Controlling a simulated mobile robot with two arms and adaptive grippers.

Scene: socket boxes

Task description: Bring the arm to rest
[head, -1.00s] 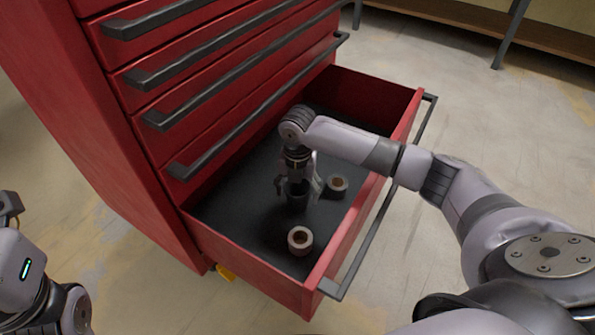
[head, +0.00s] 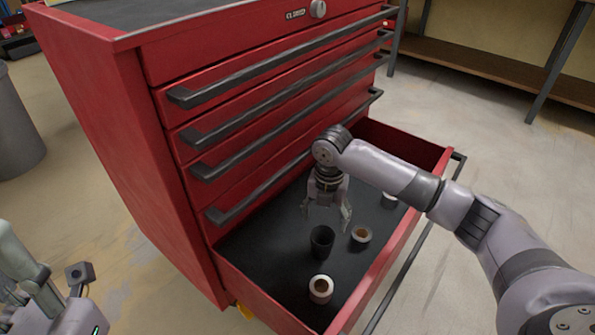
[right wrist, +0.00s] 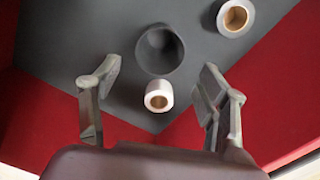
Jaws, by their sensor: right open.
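My right gripper (head: 327,212) is open and empty, pointing down inside the open bottom drawer (head: 290,319) of the red tool cabinet. A black cup (head: 321,241) stands upright on the drawer floor just below and in front of it, apart from the fingers. In the right wrist view the open fingers (right wrist: 160,105) are spread to both sides, with the cup (right wrist: 160,52) beyond them and nothing held.
A shelf (head: 480,68) stands behind.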

